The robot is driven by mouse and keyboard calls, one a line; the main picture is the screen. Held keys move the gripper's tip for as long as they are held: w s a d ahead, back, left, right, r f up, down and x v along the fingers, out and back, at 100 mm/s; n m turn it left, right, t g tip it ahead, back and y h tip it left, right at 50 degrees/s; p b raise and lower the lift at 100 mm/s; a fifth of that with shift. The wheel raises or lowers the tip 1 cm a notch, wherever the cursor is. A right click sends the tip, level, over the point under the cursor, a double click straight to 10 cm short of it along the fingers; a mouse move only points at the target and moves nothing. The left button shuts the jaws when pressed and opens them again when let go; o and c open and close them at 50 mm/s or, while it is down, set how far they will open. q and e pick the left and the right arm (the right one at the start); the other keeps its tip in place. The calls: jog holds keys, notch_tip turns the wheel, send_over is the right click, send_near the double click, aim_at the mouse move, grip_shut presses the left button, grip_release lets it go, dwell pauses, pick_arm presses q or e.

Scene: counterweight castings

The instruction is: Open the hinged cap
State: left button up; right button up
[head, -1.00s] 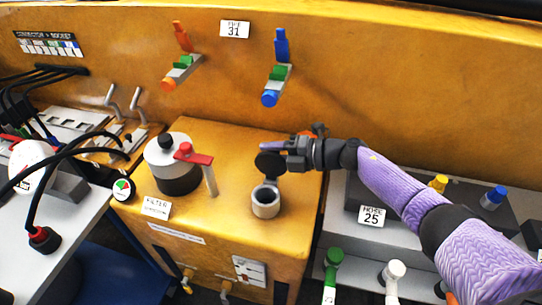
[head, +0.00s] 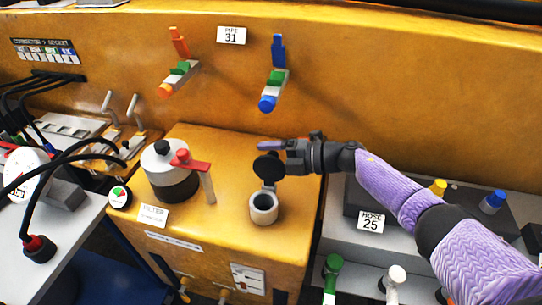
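The hinged cap (head: 269,166) is a dark round disc. It stands raised, roughly upright, at the back of a short light-grey filler neck (head: 263,208) on the yellow housing. The neck's dark round opening is uncovered. My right gripper (head: 272,150) is at the upper edge of the cap, coming in from the right. One purple-tipped finger shows just above the cap; the other finger is not clearly visible, so I cannot tell its opening or whether it touches the cap. My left gripper is not in view.
Left of the neck, a white-and-black filter canister (head: 172,172) carries a red-handled lever (head: 188,161). Blue (head: 273,85) and orange (head: 178,75) fittings stick out of the back wall. Black cables cross the left side. The housing top (head: 225,145) behind the canister is clear.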

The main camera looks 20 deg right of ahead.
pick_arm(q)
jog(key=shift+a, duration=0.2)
pick_arm(e)
jog(key=shift+d, duration=0.1)
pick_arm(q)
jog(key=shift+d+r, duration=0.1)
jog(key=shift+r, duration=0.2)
pick_arm(e)
jog(key=v, duration=1)
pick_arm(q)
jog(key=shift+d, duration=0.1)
